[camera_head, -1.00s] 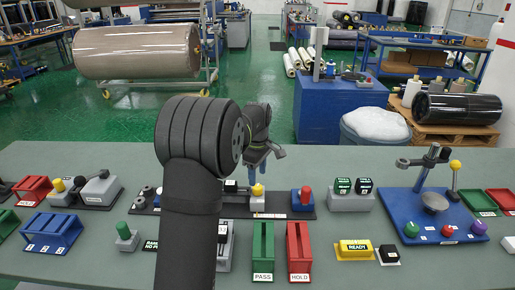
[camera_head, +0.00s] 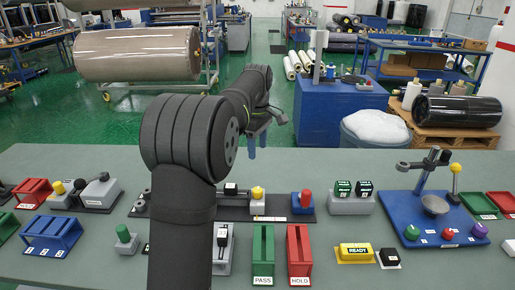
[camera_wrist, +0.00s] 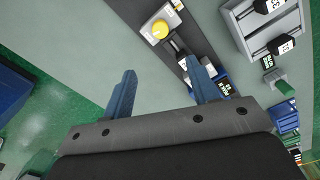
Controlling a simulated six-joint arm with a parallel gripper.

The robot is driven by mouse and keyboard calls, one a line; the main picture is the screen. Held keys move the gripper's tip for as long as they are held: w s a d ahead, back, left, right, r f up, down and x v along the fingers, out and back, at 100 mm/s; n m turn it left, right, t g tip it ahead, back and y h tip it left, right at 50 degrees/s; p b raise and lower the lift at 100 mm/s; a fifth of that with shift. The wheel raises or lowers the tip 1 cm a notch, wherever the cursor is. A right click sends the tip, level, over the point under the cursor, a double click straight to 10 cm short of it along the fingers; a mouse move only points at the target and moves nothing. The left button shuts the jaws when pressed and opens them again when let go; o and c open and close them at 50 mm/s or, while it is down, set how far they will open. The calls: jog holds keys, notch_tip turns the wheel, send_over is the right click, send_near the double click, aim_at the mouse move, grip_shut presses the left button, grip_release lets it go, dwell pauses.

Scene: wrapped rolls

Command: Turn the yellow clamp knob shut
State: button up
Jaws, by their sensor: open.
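The yellow knob (camera_head: 257,193) sits on a light block on the long dark plate (camera_head: 280,216) at the middle of the table. The knob also shows in the wrist view (camera_wrist: 160,30), beyond the fingertips near the top. My gripper (camera_head: 258,146) is open, with its blue fingers pointing down. It is raised behind and above the plate, apart from the knob. In the wrist view the fingers (camera_wrist: 168,78) are spread with nothing between them. My arm hides part of the plate's left end.
A black block (camera_head: 231,189) and a red knob (camera_head: 306,199) flank the yellow knob on the plate. Green (camera_head: 263,262) and red (camera_head: 298,260) trays stand in front. Another yellow knob (camera_head: 58,187) is at the left. A blue stand (camera_head: 400,205) is at the right.

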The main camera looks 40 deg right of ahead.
jog(key=w+a+f+n+g+h, duration=0.1)
jog(key=w+a+n+g+h, duration=0.2)
jog(key=a+n, duration=0.4)
jog(key=n+t+h, duration=0.1)
jog(key=n, duration=0.1)
send_near(256, 189)
jog(key=x, duration=0.9)
jog(key=shift+s+f, duration=0.2)
jog(key=shift+s, duration=0.05)
jog(key=c, duration=1)
